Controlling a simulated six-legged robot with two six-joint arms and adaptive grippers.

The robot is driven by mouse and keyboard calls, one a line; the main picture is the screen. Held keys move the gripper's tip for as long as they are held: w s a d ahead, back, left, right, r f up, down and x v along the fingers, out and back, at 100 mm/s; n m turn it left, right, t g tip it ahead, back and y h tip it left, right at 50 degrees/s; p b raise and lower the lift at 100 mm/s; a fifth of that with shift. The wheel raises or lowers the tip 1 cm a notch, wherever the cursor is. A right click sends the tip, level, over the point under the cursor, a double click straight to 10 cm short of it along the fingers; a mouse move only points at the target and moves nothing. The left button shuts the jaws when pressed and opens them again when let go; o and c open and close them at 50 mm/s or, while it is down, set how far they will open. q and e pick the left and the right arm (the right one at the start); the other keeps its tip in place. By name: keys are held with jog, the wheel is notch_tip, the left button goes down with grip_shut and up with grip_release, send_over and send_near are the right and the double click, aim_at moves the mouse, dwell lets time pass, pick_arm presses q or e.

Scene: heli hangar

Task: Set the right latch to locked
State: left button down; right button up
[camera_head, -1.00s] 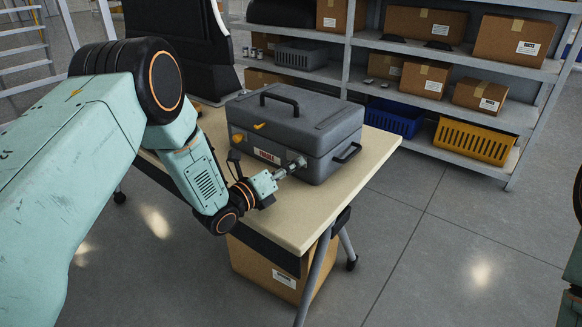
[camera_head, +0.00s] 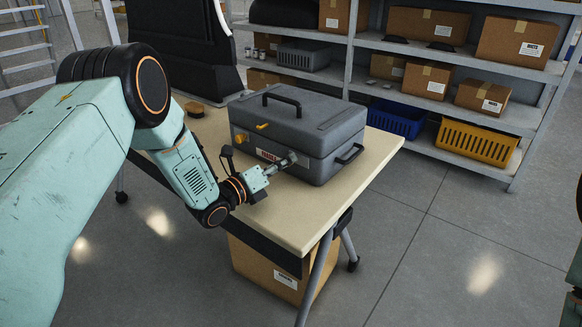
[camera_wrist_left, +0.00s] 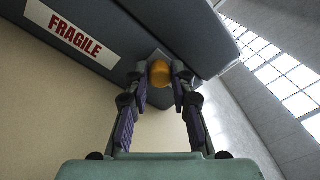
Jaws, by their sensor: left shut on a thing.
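A grey hard case (camera_head: 318,140) with a top handle stands closed on the table. Its front has a red-on-white FRAGILE label (camera_wrist_left: 72,32). An orange latch knob (camera_head: 240,139) shows at the left of the front, with a small orange lever (camera_head: 262,126) above it. The right latch is hidden behind my left gripper (camera_head: 290,159) in the head view. In the left wrist view the right latch's orange knob (camera_wrist_left: 160,72) sits between the fingertips, on a grey plate. My left gripper is shut on it. My right gripper is not in view.
The pale table (camera_head: 330,205) has free room in front of the case. A brush (camera_head: 194,109) lies behind it at the left. A cardboard box (camera_head: 265,268) stands under the table. Shelves with boxes, a blue crate (camera_head: 396,120) and a yellow crate (camera_head: 475,143) are behind.

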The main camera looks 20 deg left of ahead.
pick_arm(q)
jog(key=c, duration=1.6)
grip_release()
jog(key=shift+w+a+r, duration=0.1)
jog(key=shift+w+r, duration=0.05)
jog(key=o, duration=0.5)
jog(key=shift+s+a, duration=0.25)
jog(key=shift+s, duration=0.05)
jog(key=v, duration=1)
jog(key=shift+s+a, duration=0.2)
jog(key=shift+s, duration=0.5)
